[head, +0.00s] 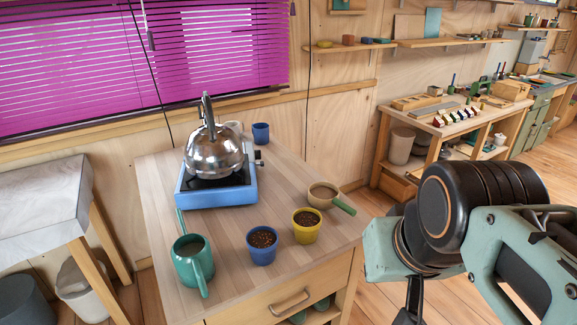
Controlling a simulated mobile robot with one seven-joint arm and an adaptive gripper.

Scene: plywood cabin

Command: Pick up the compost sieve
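The compost sieve appears to be the shallow round tan piece with a green handle (323,194). It lies on the right side of the wooden cabinet top (165,225), near the right edge. Its handle points right and toward me, reaching the table's edge. My arm stands at the lower right, apart from the sieve. I cannot make out my gripper's fingers in this view.
A yellow pot (306,227) of soil stands just in front of the sieve, beside a blue pot (262,246) of soil. A teal watering can (192,262) stands at the front left. A steel kettle (215,150) sits on a blue stove (215,191) behind.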

